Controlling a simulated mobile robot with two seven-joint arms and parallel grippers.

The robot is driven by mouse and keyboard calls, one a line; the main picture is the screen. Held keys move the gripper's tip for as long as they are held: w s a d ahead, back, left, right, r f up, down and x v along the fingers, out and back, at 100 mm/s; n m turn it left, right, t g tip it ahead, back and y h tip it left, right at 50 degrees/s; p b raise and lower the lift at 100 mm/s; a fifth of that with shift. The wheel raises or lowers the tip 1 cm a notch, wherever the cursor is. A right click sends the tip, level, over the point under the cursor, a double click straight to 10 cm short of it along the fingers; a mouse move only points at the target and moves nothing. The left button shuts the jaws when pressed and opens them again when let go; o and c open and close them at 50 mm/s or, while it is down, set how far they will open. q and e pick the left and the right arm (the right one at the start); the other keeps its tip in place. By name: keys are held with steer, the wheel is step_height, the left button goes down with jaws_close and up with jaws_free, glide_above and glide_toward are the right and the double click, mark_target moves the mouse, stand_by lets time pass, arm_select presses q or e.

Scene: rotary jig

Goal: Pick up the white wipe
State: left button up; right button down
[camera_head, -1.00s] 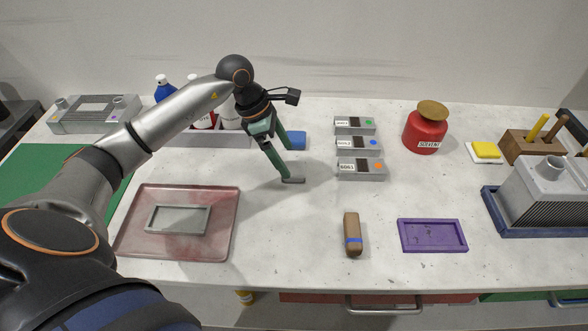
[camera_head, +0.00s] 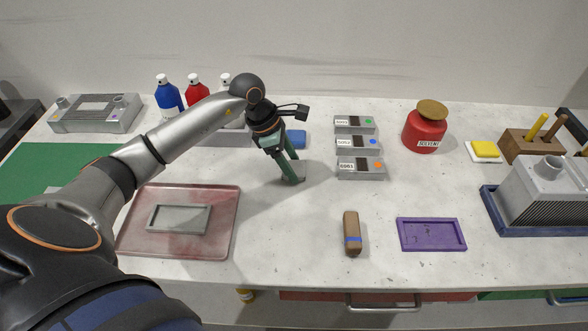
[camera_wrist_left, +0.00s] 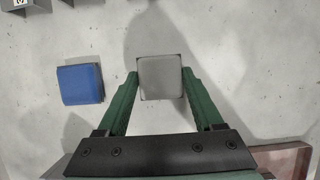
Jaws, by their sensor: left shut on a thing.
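The white wipe (camera_wrist_left: 160,77) looks like a small pale grey square pad. In the left wrist view it sits between the two green fingers of my left gripper (camera_wrist_left: 160,85), which touch its two sides. In the head view my left gripper (camera_head: 292,178) points down at the middle of the table, shut on the wipe. There the fingers mostly hide the wipe, and it appears at table level. A blue pad (camera_wrist_left: 80,84) lies apart to the left in the wrist view; it also shows behind the gripper in the head view (camera_head: 296,139). My right gripper is out of view.
Three grey labelled boxes (camera_head: 360,168) stand right of the gripper. A pinkish tray (camera_head: 228,222) holding a grey frame (camera_head: 178,218) lies front left. A brown brush-like block (camera_head: 352,233) and purple tray (camera_head: 431,235) lie in front. Bottles (camera_head: 194,90) stand behind my arm.

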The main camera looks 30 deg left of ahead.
mark_target(299, 166)
arm_select(q)
steer(key=c, duration=0.5)
steer(key=shift+r, duration=0.15)
